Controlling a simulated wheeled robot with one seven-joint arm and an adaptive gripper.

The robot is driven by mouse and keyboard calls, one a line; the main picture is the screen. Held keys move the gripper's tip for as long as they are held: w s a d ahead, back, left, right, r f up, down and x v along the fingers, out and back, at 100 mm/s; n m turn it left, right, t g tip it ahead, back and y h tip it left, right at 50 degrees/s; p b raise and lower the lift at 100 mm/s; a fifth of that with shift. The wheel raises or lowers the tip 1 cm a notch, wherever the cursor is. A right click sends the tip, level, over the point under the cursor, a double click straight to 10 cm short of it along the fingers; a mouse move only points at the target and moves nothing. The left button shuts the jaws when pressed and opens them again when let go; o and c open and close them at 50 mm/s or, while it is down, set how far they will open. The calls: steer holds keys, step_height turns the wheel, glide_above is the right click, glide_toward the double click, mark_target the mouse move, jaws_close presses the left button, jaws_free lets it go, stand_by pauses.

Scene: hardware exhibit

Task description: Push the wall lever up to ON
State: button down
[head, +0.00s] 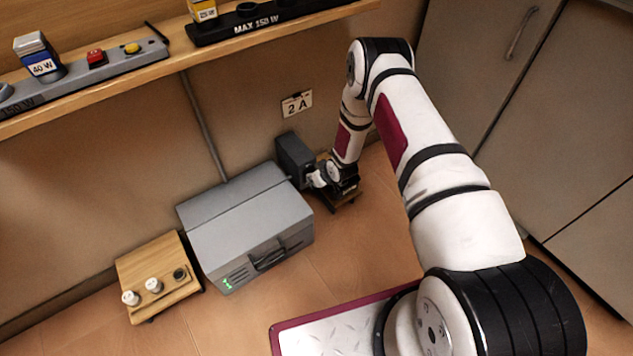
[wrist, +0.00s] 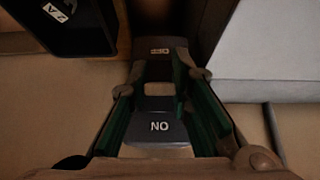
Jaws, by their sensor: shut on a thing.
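The wall lever's dark switch housing (head: 293,158) is on the wall beside the grey metal box. My gripper (head: 338,178) is at its right front side, and the arm partly hides it. The wrist view is upside down and shows the dark switch plate (wrist: 160,129), with an inverted ON label near the bottom and a small, unreadable label near the top. My gripper (wrist: 158,105) has its green-padded fingers on either side of the plate's middle, shut on the lever. The lever handle itself is hard to make out, so its exact position is unclear.
The grey metal box (head: 250,222) with green lights stands left of the housing. Another stand (head: 157,272) holds small knobs. A shelf (head: 130,91) runs overhead.

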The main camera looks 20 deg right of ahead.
steer(key=shift+w+r+g, duration=0.1)
steer(key=shift+r+g, duration=0.05)
steer(key=shift+g, duration=0.15)
stand_by(0.4)
steer(key=c, duration=1.4)
jaws_free()
steer(key=shift+c, duration=0.2)
steer(key=v, duration=1.2)
steer(key=shift+a, duration=0.1)
